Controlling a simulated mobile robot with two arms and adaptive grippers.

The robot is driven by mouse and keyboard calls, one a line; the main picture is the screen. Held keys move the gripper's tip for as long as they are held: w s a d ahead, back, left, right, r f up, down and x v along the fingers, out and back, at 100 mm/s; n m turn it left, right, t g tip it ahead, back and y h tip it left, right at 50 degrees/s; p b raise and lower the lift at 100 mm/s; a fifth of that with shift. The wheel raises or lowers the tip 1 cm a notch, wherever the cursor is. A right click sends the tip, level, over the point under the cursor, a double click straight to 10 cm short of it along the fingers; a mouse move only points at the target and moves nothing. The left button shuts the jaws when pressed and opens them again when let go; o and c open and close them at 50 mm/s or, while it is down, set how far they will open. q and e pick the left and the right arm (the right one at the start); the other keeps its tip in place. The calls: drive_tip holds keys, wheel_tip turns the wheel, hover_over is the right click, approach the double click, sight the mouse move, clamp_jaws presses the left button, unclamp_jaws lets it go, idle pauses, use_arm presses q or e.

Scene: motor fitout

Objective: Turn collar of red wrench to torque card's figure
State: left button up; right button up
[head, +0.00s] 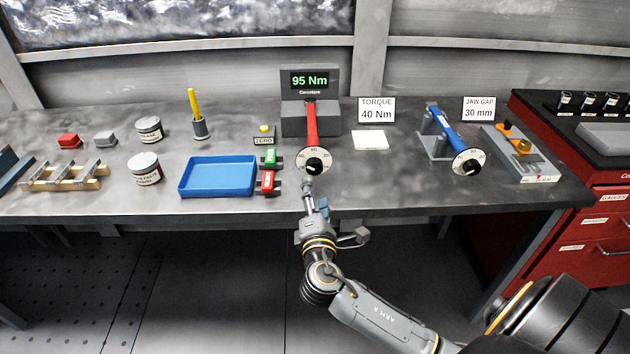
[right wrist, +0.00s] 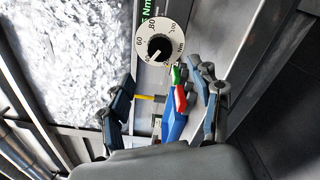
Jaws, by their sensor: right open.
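The red wrench (head: 311,125) lies with its upper end at the grey tester and its handle end toward the bench front. Its collar is a black knob on a white dial (head: 314,162), marked 40 to 100 in the right wrist view (right wrist: 160,45). There the knob's white mark points to the lower left, near 40; I cannot read it exactly. The torque card (head: 376,110) reads 40 Nm. My right gripper (head: 308,186) is open and empty, just in front of the dial; its fingers stand apart in the right wrist view (right wrist: 168,98). My left gripper is not in view.
The tester's display (head: 310,80) reads 95 Nm. Left of the dial are green (head: 270,157) and red (head: 267,181) clips and a blue tray (head: 217,190). A blue wrench (head: 444,128) rests at right by a 30 mm card (head: 479,109).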

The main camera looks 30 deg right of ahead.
drive_tip(key=shift+v, duration=1.7)
idle(0.6)
